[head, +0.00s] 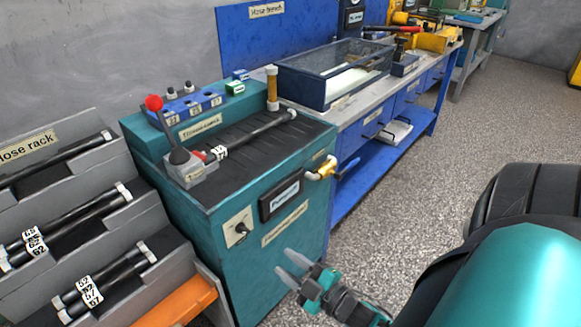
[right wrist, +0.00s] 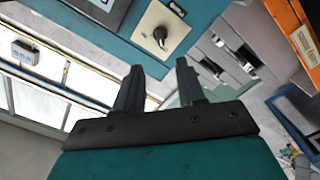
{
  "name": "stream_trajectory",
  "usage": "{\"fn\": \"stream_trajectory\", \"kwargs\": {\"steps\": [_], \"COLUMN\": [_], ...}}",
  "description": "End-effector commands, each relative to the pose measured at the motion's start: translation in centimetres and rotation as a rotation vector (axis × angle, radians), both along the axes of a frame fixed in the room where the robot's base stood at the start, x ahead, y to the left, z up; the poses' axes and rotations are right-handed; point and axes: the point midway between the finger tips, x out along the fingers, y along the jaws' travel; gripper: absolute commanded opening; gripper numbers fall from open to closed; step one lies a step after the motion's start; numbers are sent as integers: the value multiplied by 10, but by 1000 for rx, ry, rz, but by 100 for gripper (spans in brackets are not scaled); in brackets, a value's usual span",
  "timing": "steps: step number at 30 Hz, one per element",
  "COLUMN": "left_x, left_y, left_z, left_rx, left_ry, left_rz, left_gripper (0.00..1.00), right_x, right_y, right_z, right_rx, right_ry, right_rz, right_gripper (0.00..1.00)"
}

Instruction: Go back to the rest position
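My right gripper (head: 292,272) is in front of the teal cabinet (head: 262,250), low and near its front face. Its two fingers are apart with nothing between them. The fingers also show in the right wrist view (right wrist: 158,85), spread and empty, with the cabinet's knob plate (right wrist: 161,35) beyond them. A large teal and black part of my own body fills the lower right of the head view. My left gripper does not show in either view.
The hose rack (head: 75,215) with several black hoses stands at left. A hose (head: 245,137) lies on the cabinet's black top, near a red-knobbed lever (head: 165,130). A brass tap (head: 322,170) sticks out from the cabinet. The blue bench (head: 375,120) runs behind. The speckled floor (head: 450,130) is clear.

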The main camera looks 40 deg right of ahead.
Motion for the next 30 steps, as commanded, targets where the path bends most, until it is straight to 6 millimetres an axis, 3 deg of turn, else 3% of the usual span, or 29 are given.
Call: {"fn": "stream_trajectory", "kwargs": {"steps": [17,23,30], "left_x": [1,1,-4], "left_y": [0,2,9], "left_z": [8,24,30], "left_rx": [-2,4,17], "left_ry": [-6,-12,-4], "left_rz": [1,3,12], "left_gripper": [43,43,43], "right_x": [2,1,-24], "right_y": [6,41,106], "right_z": [4,17,30], "right_rx": [34,250,552], "right_ry": [26,219,525], "right_rz": [-7,-54,-105], "right_gripper": [39,39,39]}}
